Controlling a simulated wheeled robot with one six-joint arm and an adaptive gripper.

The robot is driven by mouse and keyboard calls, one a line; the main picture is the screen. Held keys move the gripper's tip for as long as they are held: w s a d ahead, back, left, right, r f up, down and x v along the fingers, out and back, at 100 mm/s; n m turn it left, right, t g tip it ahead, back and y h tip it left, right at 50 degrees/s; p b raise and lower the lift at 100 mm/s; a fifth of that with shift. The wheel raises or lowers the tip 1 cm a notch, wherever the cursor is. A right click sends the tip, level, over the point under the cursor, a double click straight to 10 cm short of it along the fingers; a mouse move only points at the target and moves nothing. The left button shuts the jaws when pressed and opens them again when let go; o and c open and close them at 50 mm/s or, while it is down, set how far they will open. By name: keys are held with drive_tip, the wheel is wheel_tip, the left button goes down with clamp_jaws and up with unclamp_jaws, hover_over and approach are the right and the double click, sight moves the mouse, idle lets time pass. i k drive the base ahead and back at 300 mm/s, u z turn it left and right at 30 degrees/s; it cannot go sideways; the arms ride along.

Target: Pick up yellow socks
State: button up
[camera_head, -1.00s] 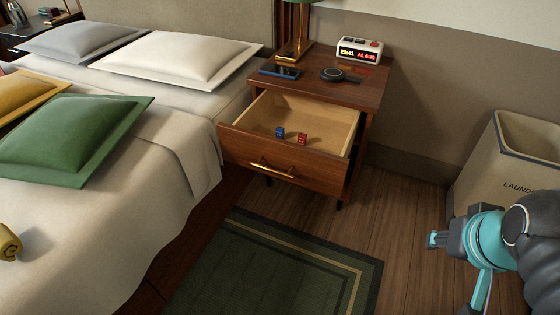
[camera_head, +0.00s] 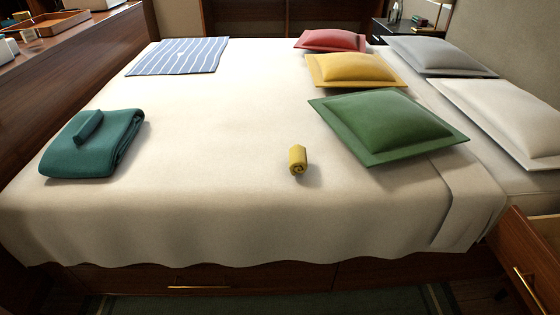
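The yellow socks (camera_head: 298,160) are a small rolled bundle. They lie on the near half of the bed's cream cover (camera_head: 215,195), a little right of the middle. Nothing touches them. The green cushion lies to their right, with a clear gap between. My gripper is not in view now.
A green cushion (camera_head: 388,128), a yellow cushion (camera_head: 356,70) and a red cushion (camera_head: 331,40) lie at the right. A folded teal blanket (camera_head: 95,145) with a small teal roll on it lies at the left. A striped cloth (camera_head: 180,56) lies farther back. An open drawer (camera_head: 530,255) juts in at the lower right.

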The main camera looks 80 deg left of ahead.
sight(298, 155)
drive_tip(key=u, duration=2.6)
drive_tip(key=k, duration=0.5)
drive_tip(key=u, duration=2.05)
drive_tip(key=i, duration=1)
drive_tip(key=z, duration=2.05)
